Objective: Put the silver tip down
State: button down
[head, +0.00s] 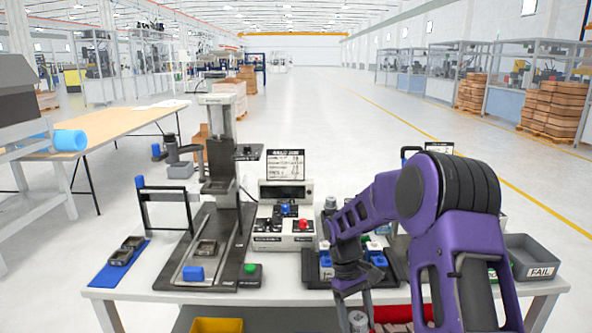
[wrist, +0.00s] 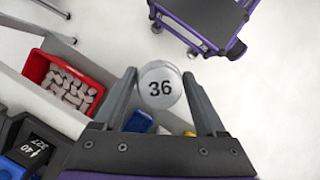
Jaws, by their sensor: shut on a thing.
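The silver tip (wrist: 161,86) is a round, light metallic piece with a black "36" on its face. In the wrist view it sits between the two grey fingers of my gripper (wrist: 159,76), which is shut on it. In the head view my gripper (head: 352,296) points down at the front edge of the white table (head: 150,284), and the silver tip (head: 358,321) shows low between the fingers. My purple arm hides part of the table behind it.
A red bin (wrist: 38,66) with several greyish pieces lies left of my gripper in the wrist view. A grey FAIL bin (head: 535,258) stands at the table's right end. A black press stand (head: 220,150) and a control box (head: 285,232) stand left of my arm.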

jog(key=s+m+y, duration=0.1)
jog(key=s+m, duration=0.1)
jog(key=m, duration=0.1)
jog(key=s+f+m+y, duration=0.1)
jog(key=s+m, duration=0.1)
jog(key=shift+s+a+m, duration=0.15)
jog(key=shift+m, duration=0.25)
